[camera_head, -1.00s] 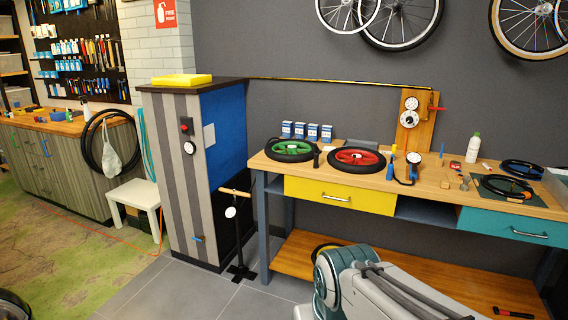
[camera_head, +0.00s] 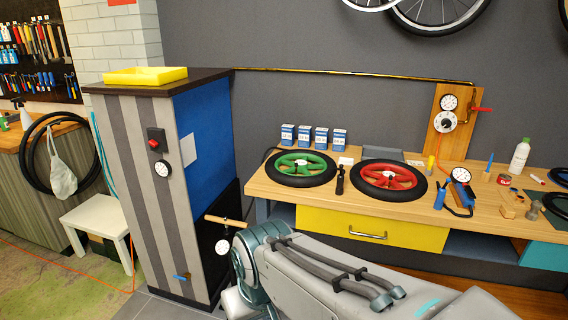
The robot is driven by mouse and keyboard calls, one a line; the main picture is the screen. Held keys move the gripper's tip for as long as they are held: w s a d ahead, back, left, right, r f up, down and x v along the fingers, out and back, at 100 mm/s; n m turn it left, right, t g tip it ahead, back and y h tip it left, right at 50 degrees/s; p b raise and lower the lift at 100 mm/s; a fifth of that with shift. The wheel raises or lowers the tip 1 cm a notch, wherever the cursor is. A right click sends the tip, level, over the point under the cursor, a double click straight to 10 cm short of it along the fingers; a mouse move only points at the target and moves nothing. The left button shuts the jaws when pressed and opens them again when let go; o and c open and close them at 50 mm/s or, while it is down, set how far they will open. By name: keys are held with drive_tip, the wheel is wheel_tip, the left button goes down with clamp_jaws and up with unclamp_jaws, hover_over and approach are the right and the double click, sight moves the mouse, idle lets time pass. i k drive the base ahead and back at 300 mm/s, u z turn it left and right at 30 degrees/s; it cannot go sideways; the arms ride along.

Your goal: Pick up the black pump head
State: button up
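A small upright black piece (camera_head: 340,180) stands on the wooden bench between the two wheels; it may be the black pump head, but it is too small to be sure. A floor pump's wooden handle (camera_head: 229,219) and white gauge (camera_head: 226,246) show beside the cabinet, partly behind my arm. No pump head is clear on that pump. My arm crosses the bottom middle of the view in front of the bench. My gripper is not in view.
The bench (camera_head: 290,203) carries a green wheel (camera_head: 301,166), a red wheel (camera_head: 390,177), blue-white boxes (camera_head: 320,137), a blue tool with a gauge (camera_head: 460,186) and a white bottle (camera_head: 520,155). A striped cabinet (camera_head: 130,160) and white stool (camera_head: 97,217) stand left.

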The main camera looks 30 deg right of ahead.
sight(340, 179)
drive_tip(key=z, duration=0.45)
drive_tip(key=i, duration=1.2)
drive_tip(key=z, duration=1.65)
drive_tip(key=i, duration=0.6)
drive_tip(key=z, duration=0.45)
